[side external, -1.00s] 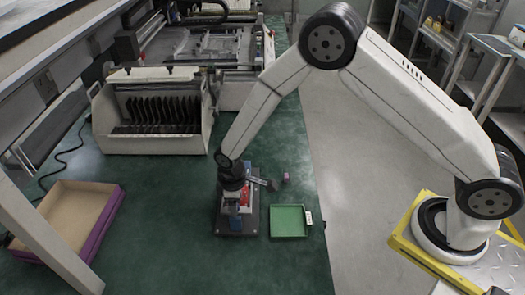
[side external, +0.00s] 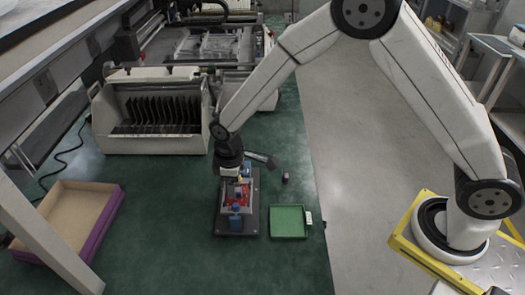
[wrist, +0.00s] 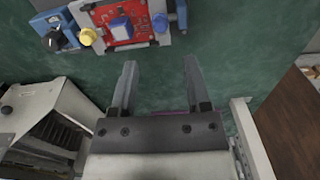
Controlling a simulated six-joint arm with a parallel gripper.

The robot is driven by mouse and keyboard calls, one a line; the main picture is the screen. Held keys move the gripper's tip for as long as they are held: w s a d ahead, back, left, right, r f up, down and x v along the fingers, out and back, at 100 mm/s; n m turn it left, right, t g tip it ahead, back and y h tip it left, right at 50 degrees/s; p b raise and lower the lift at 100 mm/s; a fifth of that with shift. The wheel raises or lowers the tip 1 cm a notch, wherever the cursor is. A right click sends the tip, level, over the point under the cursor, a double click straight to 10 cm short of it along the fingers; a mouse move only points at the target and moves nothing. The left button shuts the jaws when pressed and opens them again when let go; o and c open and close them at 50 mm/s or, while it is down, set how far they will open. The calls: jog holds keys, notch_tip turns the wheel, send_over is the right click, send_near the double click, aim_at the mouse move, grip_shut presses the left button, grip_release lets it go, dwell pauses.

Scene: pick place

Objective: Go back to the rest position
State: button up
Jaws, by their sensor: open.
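My gripper (wrist: 159,66) is open in the wrist view, with two grey fingers apart and nothing between them. In the side view my gripper is above the back of a fixture; its fingertips are hard to make out there. The fixture holds a red circuit board (side external: 237,193) on a dark base plate (side external: 251,226), with a blue block (side external: 235,217) at its front. In the wrist view the red board (wrist: 93,17) lies beyond the fingertips, with a blue-and-white square part (wrist: 121,28) and yellow round parts (wrist: 88,37) around it.
A green tray (side external: 288,235) sits right of the fixture, with a small dark pinkish block (side external: 286,178) behind it. A white slotted rack (side external: 150,140) stands behind left. A purple-sided open box (side external: 100,240) lies at left. The green bench between box and fixture is clear.

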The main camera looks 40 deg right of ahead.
jog(key=shift+d, duration=0.1)
jog(key=s+d+r+m+t, duration=0.1)
jog(key=s+d+r+m, duration=0.3)
jog(key=s+d, duration=0.3)
jog(key=s+d+r+m+t, duration=0.1)
jog(key=s+d+r+m, duration=0.3)
jog(key=s+d, duration=0.4)
jog(key=shift+r+m+t, duration=0.3)
jog(key=shift+r, duration=0.55)
dwell(0.4)
